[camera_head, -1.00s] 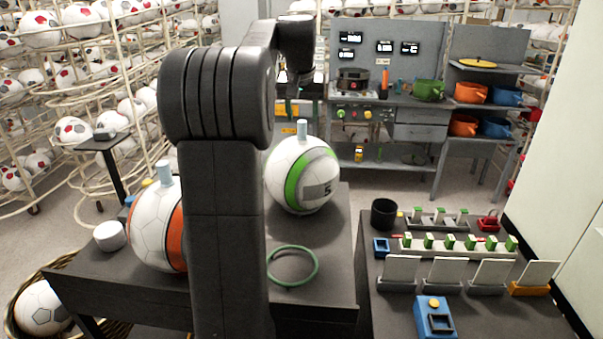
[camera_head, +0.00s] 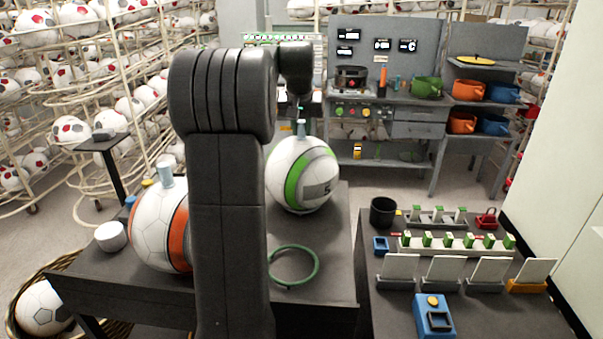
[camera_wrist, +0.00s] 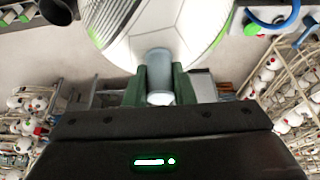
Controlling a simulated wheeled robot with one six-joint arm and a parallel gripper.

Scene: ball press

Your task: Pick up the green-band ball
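The green-band ball (camera_head: 303,174) is white with a green stripe and a grey patch reading 5. It rests on the dark table, with a pale blue peg (camera_head: 301,129) upright on top. My gripper (camera_head: 301,118) is directly above the ball, at the peg. In the wrist view the peg (camera_wrist: 159,78) stands between the two green fingers of my gripper (camera_wrist: 159,75), one on each side. The fingers are very close to the peg; I cannot tell whether they press on it. The ball (camera_wrist: 150,25) fills the top middle of the wrist view.
An orange-band ball (camera_head: 158,228) with its own peg is on the left, partly hidden by my arm. A green ring (camera_head: 293,266) lies in front of the green-band ball. A second table (camera_head: 388,312) with card holders and a black cup (camera_head: 383,212) is at right.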

